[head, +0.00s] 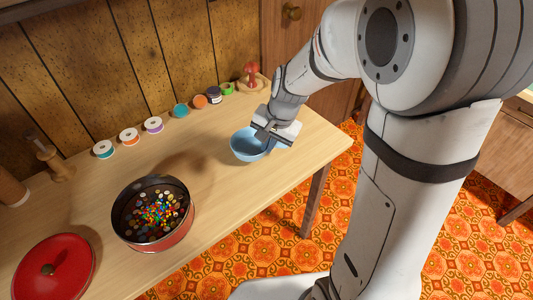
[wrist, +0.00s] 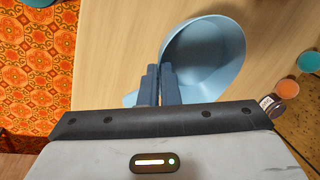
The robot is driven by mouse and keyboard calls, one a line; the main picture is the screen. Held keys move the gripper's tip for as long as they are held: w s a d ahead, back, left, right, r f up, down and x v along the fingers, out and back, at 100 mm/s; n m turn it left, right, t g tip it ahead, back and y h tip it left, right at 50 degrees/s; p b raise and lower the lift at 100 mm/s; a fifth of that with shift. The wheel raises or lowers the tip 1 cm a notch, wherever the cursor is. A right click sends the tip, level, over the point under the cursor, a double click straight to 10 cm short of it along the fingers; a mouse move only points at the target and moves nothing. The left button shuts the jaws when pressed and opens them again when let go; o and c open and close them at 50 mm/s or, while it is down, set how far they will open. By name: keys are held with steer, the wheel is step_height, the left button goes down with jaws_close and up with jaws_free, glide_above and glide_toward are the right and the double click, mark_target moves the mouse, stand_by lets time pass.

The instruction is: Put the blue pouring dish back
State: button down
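The blue pouring dish (head: 246,147) is at the right part of the wooden table, below my gripper (head: 272,133). In the wrist view the dish (wrist: 213,55) opens to the right of my fingers (wrist: 161,84), and a light-blue part of it shows to their left. The two dark fingers are close together with the dish's wall between them. I cannot tell whether the dish touches the table or hangs just above it. My gripper hides part of its far rim.
A red round tin (head: 166,235) holds colourful buttons on the wooden table (head: 215,205). Its red lid (head: 62,275) lies at the front left. Several thread spools (head: 129,136) line the back edge, and a pincushion stand (head: 252,80) stands at the back right.

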steer(key=x, duration=0.3)
steer(key=shift+s+d+f+b, duration=0.25)
steer(key=shift+f+b, duration=0.1)
steer(key=shift+f, duration=0.1)
steer(key=c, duration=1.6)
jaws_free()
steer(key=shift+c, duration=0.2)
steer(key=shift+r, duration=0.1)
steer(key=p+v, duration=0.2)
steer(key=v, duration=0.9)
steer(key=s+d+r+n+h, duration=0.1)
steer(key=s+d+n, duration=0.2)
steer(key=s, duration=0.4)
steer(key=s+d+r+n+h, duration=0.1)
steer(key=s+d+n, duration=0.2)
steer(key=s, duration=0.4)
steer(key=shift+s+d+r, duration=0.15)
steer(key=shift+s+d, duration=0.05)
steer(key=shift+d, duration=0.6)
